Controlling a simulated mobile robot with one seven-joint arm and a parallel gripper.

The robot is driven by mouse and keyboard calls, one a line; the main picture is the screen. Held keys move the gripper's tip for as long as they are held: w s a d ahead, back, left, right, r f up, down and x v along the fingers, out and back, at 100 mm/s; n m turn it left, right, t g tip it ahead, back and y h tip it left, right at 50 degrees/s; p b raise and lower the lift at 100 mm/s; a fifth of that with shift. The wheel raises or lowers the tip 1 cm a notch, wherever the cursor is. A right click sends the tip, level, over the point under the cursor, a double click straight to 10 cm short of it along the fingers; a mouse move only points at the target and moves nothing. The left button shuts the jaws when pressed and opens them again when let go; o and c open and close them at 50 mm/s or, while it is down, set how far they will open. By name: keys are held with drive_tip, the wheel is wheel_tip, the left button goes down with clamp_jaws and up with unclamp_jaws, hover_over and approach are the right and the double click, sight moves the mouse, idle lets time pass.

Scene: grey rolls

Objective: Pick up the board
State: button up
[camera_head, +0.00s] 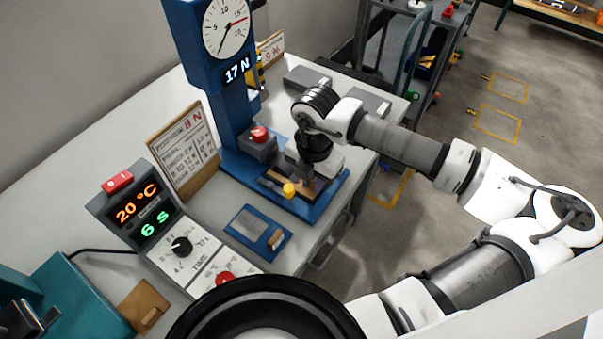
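My gripper (309,181) points down over the blue base of the press at the table's right side. Its fingers are small and partly hidden behind the white gripper body, so I cannot tell if they are open or shut. A small brown, flat piece (276,184) lies on the blue base right by the fingertips; it may be the board, and part of it is hidden. A flat blue plate (257,232) with a grey panel and a tan block lies on the table in front of the press, apart from my gripper.
The blue press (237,110) with dial and "17 N" display rises left of my gripper. A yellow knob (289,189) and red button (260,134) are close by. A control box (160,232), a leaning sign (184,150) and grey blocks (369,104) share the table (75,180).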

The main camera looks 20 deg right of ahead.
clamp_jaws()
drive_tip(key=shift+r, duration=0.15)
wheel_tip(320, 180, up, 20)
drive_tip(key=b, duration=0.3)
drive_tip(key=shift+s, duration=0.1)
idle(0.4)
